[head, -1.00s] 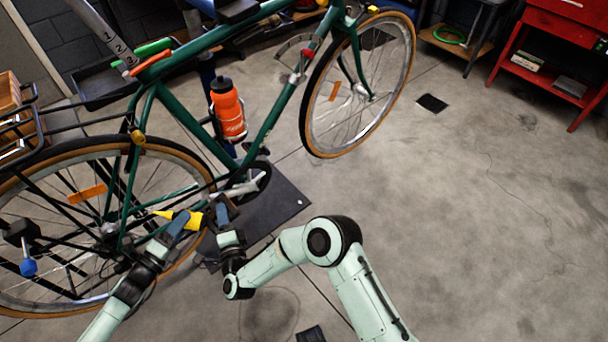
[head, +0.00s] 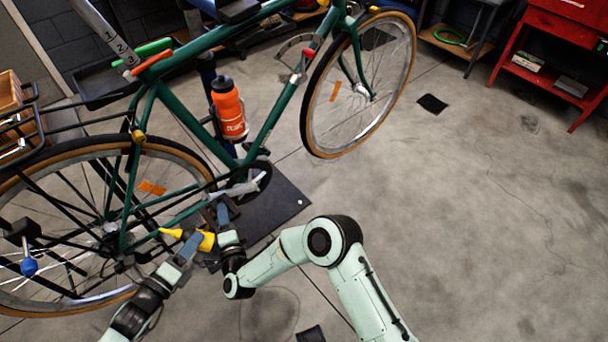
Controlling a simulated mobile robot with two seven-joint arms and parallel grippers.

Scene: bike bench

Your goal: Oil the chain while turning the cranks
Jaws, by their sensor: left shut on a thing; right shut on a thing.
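The green bicycle (head: 178,114) stands side-on with its rear wheel at the left. Its crank (head: 238,189) and dark chainring (head: 262,176) show at the bottom of the frame; the chain is too fine to make out clearly. My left gripper (head: 194,243) is shut on a yellow oil bottle (head: 207,241). The bottle's narrow tip (head: 170,232) points left, near the lower rear wheel; I cannot tell whether it touches the chain. My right gripper (head: 222,212) is just above the bottle, below the crank, shut on what appears to be the pedal, which is mostly hidden.
A dark mat (head: 280,205) lies beneath the crank. An orange water bottle (head: 228,110) sits on the frame. A blue-knobbed stand part (head: 29,266) is at the left. A red cabinet (head: 560,60) stands back right.

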